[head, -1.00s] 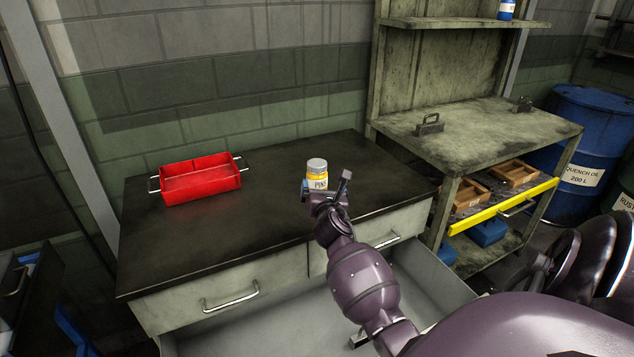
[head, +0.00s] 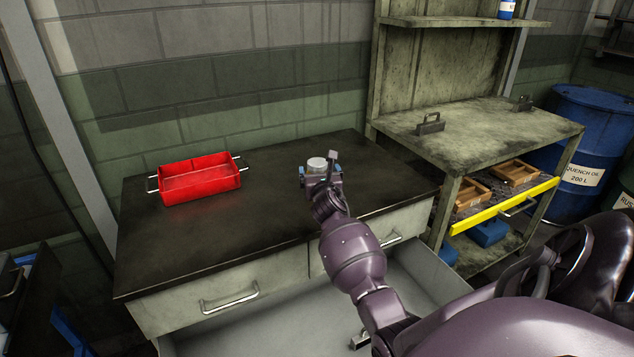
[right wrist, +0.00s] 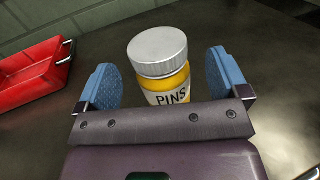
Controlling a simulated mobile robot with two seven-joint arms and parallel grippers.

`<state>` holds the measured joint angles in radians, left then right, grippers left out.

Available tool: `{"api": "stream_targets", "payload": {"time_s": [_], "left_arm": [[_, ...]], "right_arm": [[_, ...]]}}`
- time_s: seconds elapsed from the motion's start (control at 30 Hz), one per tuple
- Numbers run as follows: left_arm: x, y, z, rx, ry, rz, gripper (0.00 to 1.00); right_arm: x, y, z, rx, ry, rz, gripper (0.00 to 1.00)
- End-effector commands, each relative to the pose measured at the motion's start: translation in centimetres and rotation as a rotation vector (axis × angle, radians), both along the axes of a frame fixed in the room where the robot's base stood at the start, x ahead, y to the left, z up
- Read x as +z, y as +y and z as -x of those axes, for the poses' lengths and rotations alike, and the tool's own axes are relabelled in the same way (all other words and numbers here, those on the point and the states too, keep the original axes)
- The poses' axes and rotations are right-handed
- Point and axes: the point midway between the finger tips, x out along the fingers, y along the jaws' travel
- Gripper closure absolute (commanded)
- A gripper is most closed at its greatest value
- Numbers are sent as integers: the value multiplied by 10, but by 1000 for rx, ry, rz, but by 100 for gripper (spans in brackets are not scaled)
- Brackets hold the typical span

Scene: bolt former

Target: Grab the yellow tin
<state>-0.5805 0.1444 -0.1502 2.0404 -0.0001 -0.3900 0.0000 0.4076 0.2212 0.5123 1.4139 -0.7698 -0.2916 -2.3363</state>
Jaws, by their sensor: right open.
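The yellow tin (right wrist: 174,84) stands upright on the dark bench top, with a grey lid and a white label reading PINS. In the head view only its lid (head: 317,163) shows clearly; my right gripper hides the rest. My right gripper (head: 320,172) is open, with its two blue fingers on either side of the tin. My left gripper is not in view.
A red tray (head: 200,183) with metal handles stands on the bench (head: 240,232), left of the tin. An open drawer (head: 290,318) juts out below the bench front, under my right arm. A worn workbench (head: 480,130) stands at the right. The bench between tray and tin is clear.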

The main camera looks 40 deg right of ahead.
Motion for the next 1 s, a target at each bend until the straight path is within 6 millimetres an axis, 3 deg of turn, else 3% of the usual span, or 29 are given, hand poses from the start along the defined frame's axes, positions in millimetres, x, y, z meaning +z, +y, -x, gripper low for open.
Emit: {"api": "stream_targets", "payload": {"time_s": [0.3, 0.6, 1.0], "left_arm": [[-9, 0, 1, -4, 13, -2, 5], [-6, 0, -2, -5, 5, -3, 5], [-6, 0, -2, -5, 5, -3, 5]], "right_arm": [[0, -19, -28, 0, 1, -1, 7], [1, -21, -30, 0, 0, 0, 7], [2, -21, -30, 1, -2, 0, 65]]}}
